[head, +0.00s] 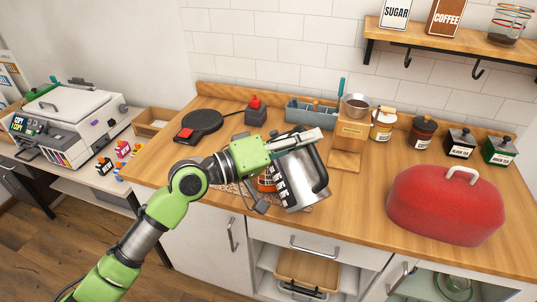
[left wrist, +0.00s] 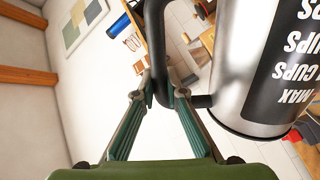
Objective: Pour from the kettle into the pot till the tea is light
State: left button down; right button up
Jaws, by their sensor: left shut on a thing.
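The kettle (head: 296,184) is silver with a black handle and a black strip with white cup marks. It is tilted a little in the head view. My left gripper (head: 308,138) is shut on its handle; the left wrist view shows the handle between the fingers (left wrist: 160,88) and the silver body (left wrist: 232,60) beside them. An orange pot (head: 265,181) with a dark pattern stands on a patterned mat, mostly hidden behind my arm and the kettle. The spout, the pot's opening and the tea are hidden. No stream of water shows. My right gripper is not in view.
A red domed cover (head: 444,205) stands at the right of the counter. A wooden stand (head: 347,150) with a metal bowl, several jars and a blue caddy (head: 311,112) line the back. A black round hotplate (head: 202,121) is at the back left.

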pick_arm(q)
jog(key=shift+r, duration=0.35)
dwell(0.4)
